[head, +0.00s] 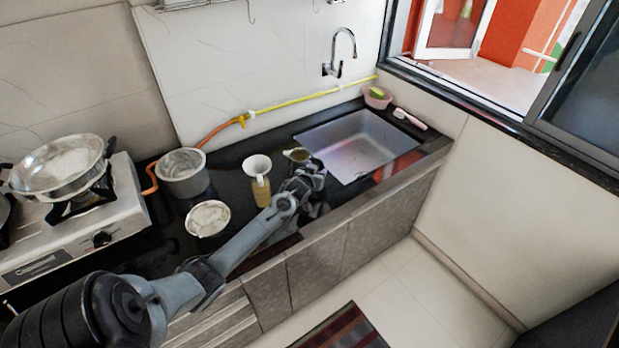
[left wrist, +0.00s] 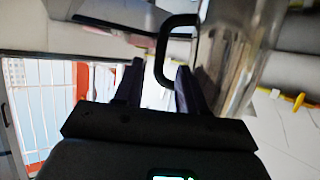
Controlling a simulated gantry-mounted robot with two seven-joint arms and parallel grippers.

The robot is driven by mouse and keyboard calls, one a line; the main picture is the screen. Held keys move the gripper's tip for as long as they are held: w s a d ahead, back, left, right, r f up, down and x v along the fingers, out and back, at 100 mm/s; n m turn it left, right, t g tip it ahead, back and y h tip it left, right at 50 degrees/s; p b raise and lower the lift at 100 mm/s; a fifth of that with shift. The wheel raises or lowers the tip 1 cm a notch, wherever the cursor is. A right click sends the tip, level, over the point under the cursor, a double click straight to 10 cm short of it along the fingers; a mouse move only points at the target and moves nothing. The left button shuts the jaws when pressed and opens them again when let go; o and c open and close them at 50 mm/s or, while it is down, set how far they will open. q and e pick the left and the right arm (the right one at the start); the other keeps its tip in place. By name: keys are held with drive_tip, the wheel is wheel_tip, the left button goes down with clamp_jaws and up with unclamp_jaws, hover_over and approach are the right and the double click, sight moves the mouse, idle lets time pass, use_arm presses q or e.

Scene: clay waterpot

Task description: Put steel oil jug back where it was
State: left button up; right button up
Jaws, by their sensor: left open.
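The steel oil jug (head: 297,154) stands on the black counter just left of the sink, partly hidden by my left gripper (head: 310,178). In the left wrist view the shiny jug (left wrist: 232,45) fills the upper right, with its black handle (left wrist: 160,60) toward me. My left gripper also shows there (left wrist: 160,68); its fingers are open, with the handle's outer bar appearing between the tips. I cannot tell whether they touch it. My right gripper is not in view.
A yellow oil bottle with a white funnel (head: 260,190) stands left of the jug.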

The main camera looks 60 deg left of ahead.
use_arm(q)
drive_tip(key=p+v, duration=0.2)
drive_tip(key=v, duration=0.7)
drive_tip(key=s+d+f+m+g+h, duration=0.25)
drive_tip(key=s+d, duration=0.25)
drive_tip(key=d, duration=0.7)
drive_tip(key=s+d+f+m+g+h, duration=0.1)
drive_tip(key=s+d+f+m+h, duration=0.3)
drive_tip(key=d, duration=0.8)
drive_tip(key=s+d+r+m+g+h, duration=0.1)
drive_tip(key=s+d+r+m+g, duration=0.2)
drive_tip(key=s+d, duration=1.2)
drive_tip(key=shift+r+g+h, duration=0.25)
drive_tip(key=shift+g+h, duration=0.1)
drive_tip(key=shift+d+r, duration=0.1)
